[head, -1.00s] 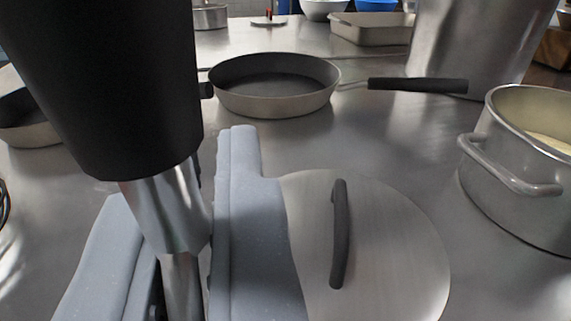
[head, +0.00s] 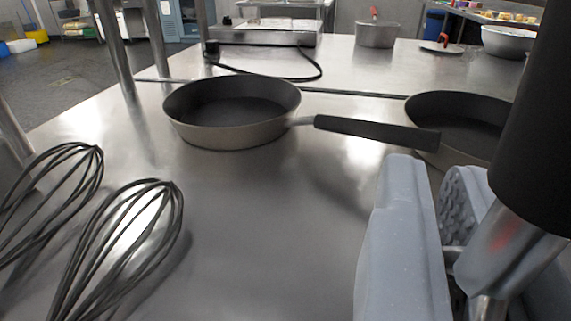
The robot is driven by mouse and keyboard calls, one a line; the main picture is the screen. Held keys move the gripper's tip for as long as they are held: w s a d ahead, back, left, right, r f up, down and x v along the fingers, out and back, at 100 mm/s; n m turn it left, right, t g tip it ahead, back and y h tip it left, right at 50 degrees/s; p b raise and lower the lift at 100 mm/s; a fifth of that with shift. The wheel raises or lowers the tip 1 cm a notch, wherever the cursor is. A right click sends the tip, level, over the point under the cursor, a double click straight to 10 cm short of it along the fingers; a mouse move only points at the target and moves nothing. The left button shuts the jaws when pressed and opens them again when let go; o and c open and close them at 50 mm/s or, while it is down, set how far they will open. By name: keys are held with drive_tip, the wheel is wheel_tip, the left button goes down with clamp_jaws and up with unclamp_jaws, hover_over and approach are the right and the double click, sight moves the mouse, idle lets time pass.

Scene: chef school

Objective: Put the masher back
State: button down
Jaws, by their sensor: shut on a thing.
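The masher (head: 545,125) shows as a thick black handle and a shiny metal neck at the right edge of the head view. Its lower end is out of the picture. My gripper (head: 437,195), with pale grey-blue fingers, is shut on the metal neck below the handle. The handle rises above the fingers and is cut off by the picture's edge. The grip itself is partly hidden behind the neck and the left finger.
A frying pan (head: 232,112) stands on the steel table, its black handle reaching right towards my gripper. A second pan (head: 455,112) is behind the masher. Two whisks (head: 125,245) lie at the left front. The table's middle front is clear. Metal posts (head: 118,50) stand at the left.

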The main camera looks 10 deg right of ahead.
drive_tip(key=w+f, duration=0.2)
drive_tip(key=w+a+f+b, duration=0.1)
drive_tip(key=f, duration=0.1)
drive_tip(key=shift+w+a, duration=0.1)
drive_tip(key=shift+w, duration=0.3)
drive_tip(key=c, duration=1.6)
unclamp_jaws()
drive_tip(key=shift+f, duration=0.1)
drive_tip(key=shift+o, duration=0.2)
drive_tip(key=p+v, duration=0.1)
drive_tip(key=v, duration=1.1)
drive_tip(key=shift+a, duration=0.1)
